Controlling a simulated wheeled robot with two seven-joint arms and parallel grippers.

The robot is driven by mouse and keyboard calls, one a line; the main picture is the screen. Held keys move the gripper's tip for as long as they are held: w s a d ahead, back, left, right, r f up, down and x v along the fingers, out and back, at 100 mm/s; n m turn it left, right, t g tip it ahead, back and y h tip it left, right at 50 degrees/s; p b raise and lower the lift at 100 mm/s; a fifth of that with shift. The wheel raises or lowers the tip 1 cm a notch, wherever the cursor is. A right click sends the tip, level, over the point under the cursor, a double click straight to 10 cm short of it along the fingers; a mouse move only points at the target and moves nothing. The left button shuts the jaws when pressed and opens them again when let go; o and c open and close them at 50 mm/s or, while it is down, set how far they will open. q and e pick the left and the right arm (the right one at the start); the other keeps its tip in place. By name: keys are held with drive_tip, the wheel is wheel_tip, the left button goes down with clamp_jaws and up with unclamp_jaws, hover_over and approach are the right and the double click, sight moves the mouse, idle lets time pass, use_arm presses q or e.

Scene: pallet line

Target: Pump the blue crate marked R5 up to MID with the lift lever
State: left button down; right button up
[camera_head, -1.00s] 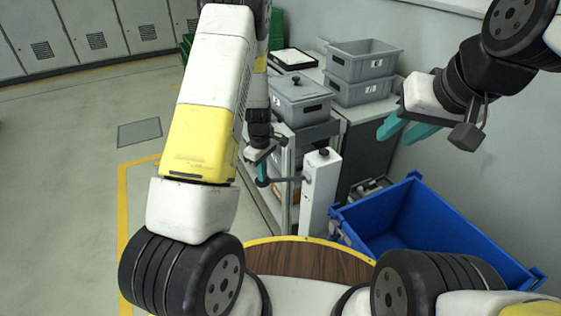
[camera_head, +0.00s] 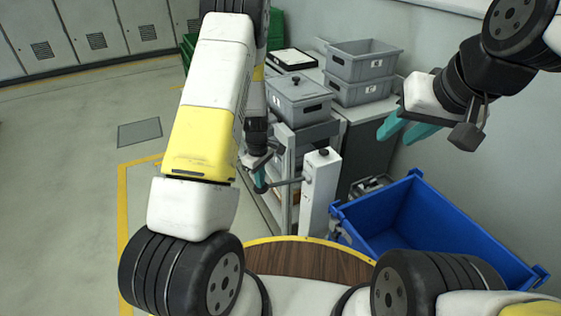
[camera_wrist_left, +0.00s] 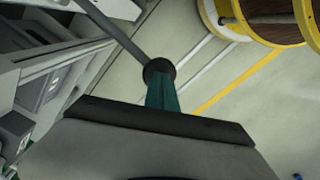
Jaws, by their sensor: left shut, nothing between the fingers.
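The lift lever (camera_head: 288,182) is a grey rod that runs left from the white lift post (camera_head: 321,190). Its dark round end shows in the left wrist view (camera_wrist_left: 158,69). My left gripper (camera_head: 260,180) is shut and empty, its teal fingertips (camera_wrist_left: 162,92) at the lever's end, seeming to press against it from above; exact contact is hard to tell. The blue crate (camera_head: 440,236) stands low to the right of the post. No R5 mark or MID mark is readable. My right gripper (camera_head: 405,130) hangs open and empty above the crate.
Grey bins (camera_head: 362,62) and a lidded grey box (camera_head: 298,98) stand on the bench and rack behind the post. A wall closes the right side. The floor to the left, with a yellow line (camera_head: 123,220), is clear.

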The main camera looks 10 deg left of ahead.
sight(259, 191)
use_arm(q)
drive_tip(key=shift+s+a+f, duration=0.1)
drive_tip(key=shift+f, duration=0.15)
drive_tip(key=shift+a+f, duration=0.1)
drive_tip(key=shift+f, duration=0.75)
drive_tip(key=shift+s+f, duration=0.1)
drive_tip(key=shift+f, duration=1.8)
